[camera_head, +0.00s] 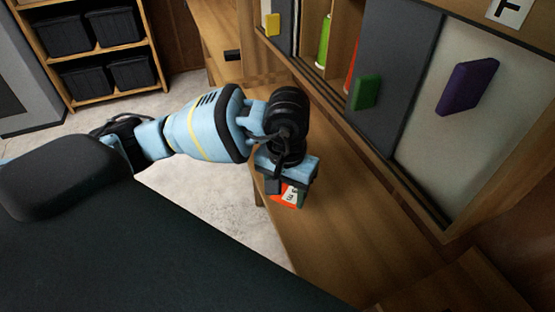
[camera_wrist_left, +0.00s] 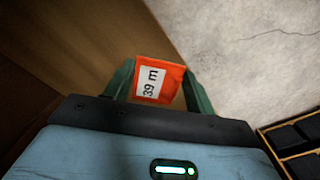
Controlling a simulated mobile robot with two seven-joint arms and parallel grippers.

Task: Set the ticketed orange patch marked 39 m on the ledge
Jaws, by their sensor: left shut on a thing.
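The orange patch (camera_wrist_left: 172,82) with a white ticket reading "39 m" is between the green fingers of my left gripper (camera_wrist_left: 158,88) in the left wrist view. My left gripper is shut on it. In the head view the patch (camera_head: 285,198) shows below the left gripper (camera_head: 288,190), partly hidden by it. The gripper is over the front edge of the wooden ledge (camera_head: 350,225). I cannot tell whether the patch touches the ledge. My right gripper is not in view.
Cubbies line the wall behind the ledge, with a green patch (camera_head: 366,92) and a purple patch (camera_head: 468,87) on panels, and a yellow patch (camera_head: 272,24) farther left. A small black object (camera_head: 232,55) lies at the far end. The ledge's near right is clear. A shelf holds black bins (camera_head: 133,71).

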